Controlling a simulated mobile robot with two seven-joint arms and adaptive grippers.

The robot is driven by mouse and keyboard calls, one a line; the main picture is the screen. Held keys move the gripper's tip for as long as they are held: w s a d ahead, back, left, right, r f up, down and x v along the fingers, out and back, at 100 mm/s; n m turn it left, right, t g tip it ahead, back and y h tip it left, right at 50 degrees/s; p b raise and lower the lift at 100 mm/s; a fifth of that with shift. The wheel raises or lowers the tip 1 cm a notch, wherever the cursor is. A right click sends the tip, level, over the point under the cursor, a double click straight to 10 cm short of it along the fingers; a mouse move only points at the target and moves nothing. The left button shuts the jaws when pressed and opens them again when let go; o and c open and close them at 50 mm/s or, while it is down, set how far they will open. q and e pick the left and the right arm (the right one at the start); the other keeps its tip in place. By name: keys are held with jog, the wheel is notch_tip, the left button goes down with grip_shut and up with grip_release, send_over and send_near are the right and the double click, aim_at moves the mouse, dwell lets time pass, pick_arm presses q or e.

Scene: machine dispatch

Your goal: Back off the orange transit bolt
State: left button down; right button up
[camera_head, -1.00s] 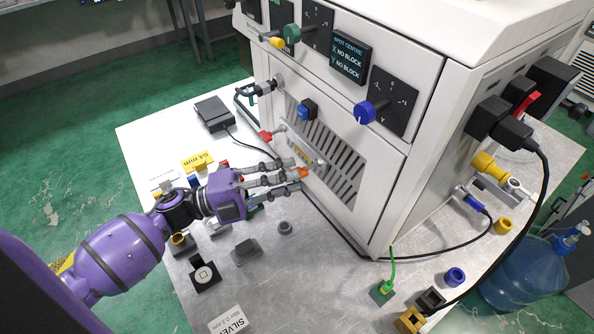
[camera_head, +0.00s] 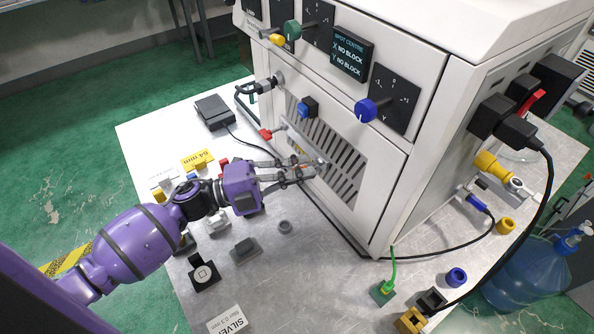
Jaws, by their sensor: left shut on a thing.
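The orange transit bolt (camera_head: 303,167) is on the lower front panel of the white machine (camera_head: 405,165), beside the slotted vent. Only a small part of it shows between my fingers. My left gripper (camera_head: 312,168) reaches in from the left with its fingers at the panel, shut around the bolt. The fingers hide most of the bolt, so its depth in the panel cannot be told. My right gripper is not in view.
A black pedal box (camera_head: 214,112), a grey block (camera_head: 245,250) and a grey ring (camera_head: 285,227) stand on the metal table. A black cable runs along the machine's base.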

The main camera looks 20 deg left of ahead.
pick_arm(q)
jog(key=shift+r, duration=0.15)
jog(key=shift+n+t, duration=0.5)
jog(key=shift+n, duration=0.6)
jog(key=n+t, duration=0.1)
jog(key=n, duration=0.2)
jog(key=shift+r+h, duration=0.1)
jog(key=shift+h, duration=0.2)
jog(key=c, duration=1.8)
grip_release()
jog(key=shift+a, duration=0.1)
jog(key=shift+s, duration=0.1)
